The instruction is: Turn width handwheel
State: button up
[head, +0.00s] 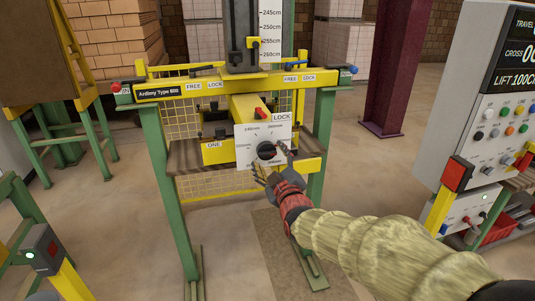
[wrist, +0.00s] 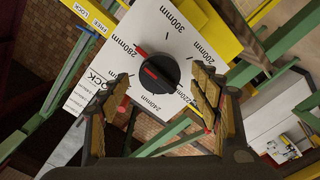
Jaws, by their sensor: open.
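The width handwheel is a round black knob (head: 266,150) on a white dial plate (head: 246,132) on the front of the yellow machine. In the wrist view the knob (wrist: 159,73) carries a red mark, and the plate (wrist: 150,25) around it has millimetre labels such as 240mm, 280mm and 300mm. The red mark lies on the knob's left part; I cannot tell its exact reading. My gripper (head: 273,165) is open just in front of the knob, at its lower right in the head view. In the wrist view its fingers (wrist: 163,84) lie left and right below the knob, apparently not touching it.
A red lever (head: 261,113) sits above the dial beside a LOCK label (head: 282,118). A yellow bar (head: 308,166) runs right of the knob, close to my gripper. A control cabinet (head: 462,90) stands at the right. A purple column (head: 398,70) stands behind. The floor between is open.

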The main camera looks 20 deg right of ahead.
jog(key=s, duration=0.8)
jog(key=s+f+m+g, duration=0.6)
jog(key=s+f+g, duration=0.4)
jog(key=f, duration=0.5)
jog(key=s+r+m+g+p, duration=0.1)
jog(key=s+r, duration=0.2)
jog(key=s, duration=0.6)
jog(key=s+r+m+g, duration=0.1)
jog(key=s+r, duration=0.3)
jog(key=s, duration=0.6)
jog(key=shift+m+p, duration=0.4)
jog(key=shift+m, duration=0.1)
